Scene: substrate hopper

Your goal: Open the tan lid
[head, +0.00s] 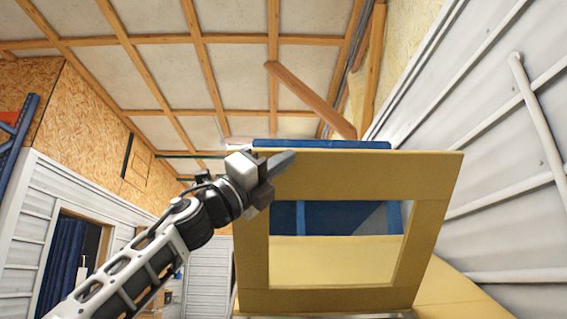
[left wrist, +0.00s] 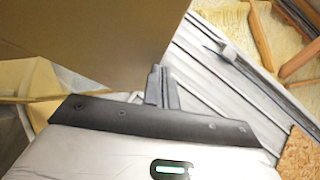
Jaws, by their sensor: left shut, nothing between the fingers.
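The tan lid (head: 350,170) shows in the head view as a broad, steeply standing panel with a rectangular opening low in its middle. Blue and tan surfaces show through the opening. My left gripper (head: 284,161) is at the panel's upper left corner, overlapping it in the picture; I cannot tell whether it touches. Its fingers are shut with nothing between them. In the left wrist view, the shut fingers (left wrist: 163,86) are beside the lower right edge of a large tan panel (left wrist: 90,40). My right gripper is out of view.
A blue bar (head: 320,144) shows just above the panel's top edge. A corrugated light wall (head: 500,150) is close on the right. A wooden brace (head: 310,98) slants above. Open space lies left of the panel, around my left arm.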

